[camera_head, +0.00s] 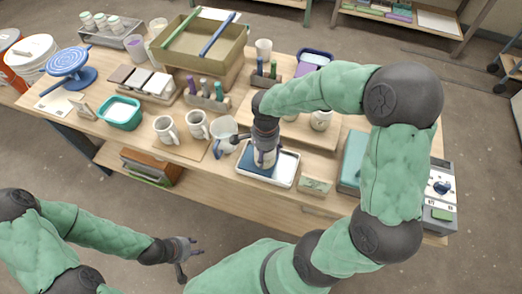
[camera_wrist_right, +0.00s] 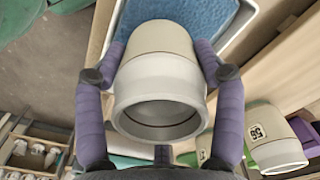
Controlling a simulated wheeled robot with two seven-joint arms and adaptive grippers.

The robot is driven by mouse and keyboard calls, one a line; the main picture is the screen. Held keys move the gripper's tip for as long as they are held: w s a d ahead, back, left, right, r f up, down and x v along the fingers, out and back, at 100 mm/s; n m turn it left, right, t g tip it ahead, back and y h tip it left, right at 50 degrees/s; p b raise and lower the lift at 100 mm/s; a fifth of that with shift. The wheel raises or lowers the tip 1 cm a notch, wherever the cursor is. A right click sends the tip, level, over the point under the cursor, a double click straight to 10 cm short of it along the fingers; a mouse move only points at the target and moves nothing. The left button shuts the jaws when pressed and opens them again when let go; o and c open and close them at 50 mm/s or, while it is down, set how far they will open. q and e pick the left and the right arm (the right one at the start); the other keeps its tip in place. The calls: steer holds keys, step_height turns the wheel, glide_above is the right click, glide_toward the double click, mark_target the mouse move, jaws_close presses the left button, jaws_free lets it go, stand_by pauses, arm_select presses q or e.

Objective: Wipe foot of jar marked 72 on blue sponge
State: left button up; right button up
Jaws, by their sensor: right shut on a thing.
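My right gripper (camera_wrist_right: 160,85) is shut on a pale cream and grey jar (camera_wrist_right: 158,62), one finger on each side. The jar's open mouth faces the wrist camera. In the head view my right gripper (camera_head: 265,130) points down with the jar (camera_head: 264,158) over the blue sponge (camera_head: 246,164), which lies in a white tray (camera_head: 283,182). The sponge also shows behind the jar in the right wrist view (camera_wrist_right: 190,14). The jar's foot is hidden, so I cannot tell whether it touches the sponge. No number is readable on it. My left gripper (camera_head: 190,258) is open and empty, in front of the table.
Another jar, its label possibly reading 56 (camera_wrist_right: 270,135), stands close by on a wooden board. White mugs (camera_head: 166,129) and a pitcher (camera_head: 222,136) stand left of the tray. A small green card (camera_head: 315,185) lies to its right.

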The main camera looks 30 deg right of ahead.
steer(key=shift+s+d, duration=0.45)
steer(key=shift+s, duration=0.05)
steer(key=shift+w+a+f+b, duration=0.1)
steer(key=shift+w+a+b, duration=0.45)
steer(key=shift+w+a, duration=1.9)
steer(key=shift+s+d, duration=2.45)
steer(key=shift+s, duration=0.1)
steer(key=shift+w+a+r, duration=0.15)
steer(key=shift+w+a, duration=1)
steer(key=shift+w, duration=0.25)
steer(key=shift+w+a+r, duration=0.1)
steer(key=shift+w+a, duration=1)
steer(key=shift+w, duration=0.25)
steer(key=shift+r, duration=0.1)
step_height(320, 180, up, 7)
steer(key=p, duration=0.4)
